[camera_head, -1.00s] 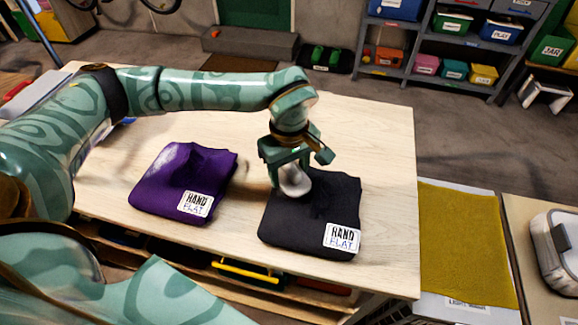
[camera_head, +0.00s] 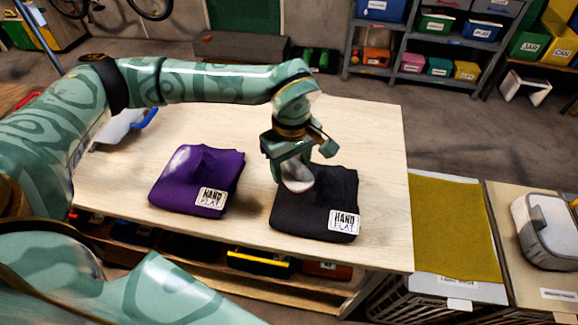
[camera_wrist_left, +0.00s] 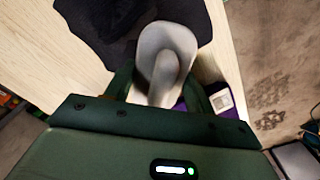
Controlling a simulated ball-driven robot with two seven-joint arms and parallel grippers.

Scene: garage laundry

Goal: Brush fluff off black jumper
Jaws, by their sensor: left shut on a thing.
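The black jumper (camera_head: 322,217) lies folded on the wooden table, with a white "HAND FLAT" label at its near right corner. My left gripper (camera_head: 292,165) is shut on a pale grey brush (camera_head: 299,187) and holds it at the jumper's far left part. The brush looks at or just above the cloth; I cannot tell if it touches. In the left wrist view the brush (camera_wrist_left: 164,58) overlaps the edge of the black jumper (camera_wrist_left: 95,28). No fluff can be made out. My right gripper is not in view.
A folded purple jumper (camera_head: 190,182) with a similar label lies to the left on the table (camera_head: 370,140). A mustard cloth (camera_head: 455,230) covers a basket to the right, beside a grey-white container (camera_head: 548,230). The table's far right is bare.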

